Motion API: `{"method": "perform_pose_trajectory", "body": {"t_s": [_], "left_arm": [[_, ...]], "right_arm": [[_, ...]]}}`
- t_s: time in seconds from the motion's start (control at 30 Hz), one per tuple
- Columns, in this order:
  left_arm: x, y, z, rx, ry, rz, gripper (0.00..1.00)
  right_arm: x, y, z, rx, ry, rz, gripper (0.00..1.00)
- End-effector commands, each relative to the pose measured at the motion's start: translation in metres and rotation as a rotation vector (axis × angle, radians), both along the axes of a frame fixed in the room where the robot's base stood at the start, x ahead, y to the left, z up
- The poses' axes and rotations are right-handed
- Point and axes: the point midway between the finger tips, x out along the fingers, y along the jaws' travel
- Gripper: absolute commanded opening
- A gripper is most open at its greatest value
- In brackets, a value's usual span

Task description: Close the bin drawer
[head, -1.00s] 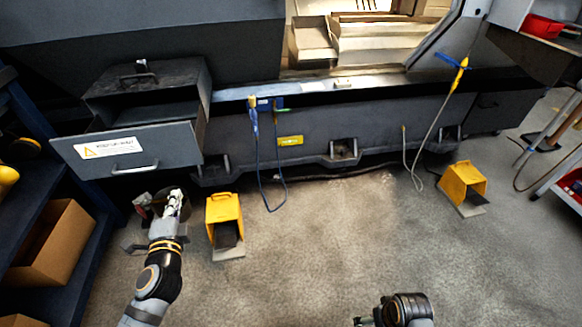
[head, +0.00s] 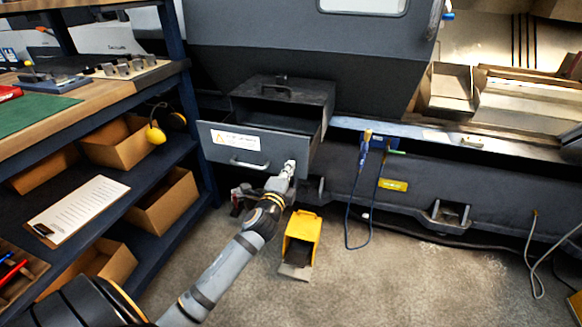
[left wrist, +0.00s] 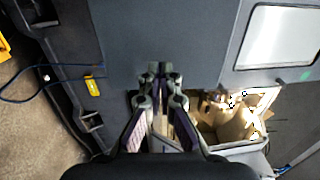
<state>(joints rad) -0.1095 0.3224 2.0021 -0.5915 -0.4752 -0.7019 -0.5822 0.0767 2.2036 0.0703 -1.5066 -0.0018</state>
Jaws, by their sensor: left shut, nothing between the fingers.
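The bin drawer (head: 228,147) is grey, with a warning label and a bar handle (head: 250,163) on its front. It stands pulled out of its dark housing (head: 305,92) below the machine. My left gripper (head: 291,164) is shut and empty at the lower right part of the drawer front; whether it touches cannot be told. My right gripper is not in view.
A yellow foot pedal (head: 303,235) stands on the floor right of my left forearm. A blue shelf rack (head: 178,170) with cardboard boxes and a clipboard stands at left. A blue cable (head: 348,215) hangs from the machine.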

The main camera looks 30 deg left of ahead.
Motion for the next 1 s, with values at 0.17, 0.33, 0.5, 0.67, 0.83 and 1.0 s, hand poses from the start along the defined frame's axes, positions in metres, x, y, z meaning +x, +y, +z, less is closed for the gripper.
{"method": "perform_pose_trajectory", "body": {"t_s": [0.17,0.33,0.5,0.67,0.83,1.0], "left_arm": [[0.013,0.003,-0.001,0.000,0.000,-0.001,0.00],[0.014,0.003,0.000,0.000,0.000,-0.001,0.00],[0.014,0.003,0.000,-0.001,0.000,-0.001,0.00],[0.021,0.005,0.001,-0.002,-0.001,-0.001,0.00],[0.050,0.012,0.003,-0.004,-0.002,0.001,0.00],[0.092,0.022,0.003,-0.002,-0.003,0.001,0.00]], "right_arm": [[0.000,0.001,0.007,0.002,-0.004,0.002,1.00],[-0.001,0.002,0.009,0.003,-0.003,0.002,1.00],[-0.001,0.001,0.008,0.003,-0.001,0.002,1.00],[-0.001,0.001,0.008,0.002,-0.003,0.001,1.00],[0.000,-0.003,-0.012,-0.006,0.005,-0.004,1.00],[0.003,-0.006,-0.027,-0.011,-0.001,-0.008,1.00]]}}
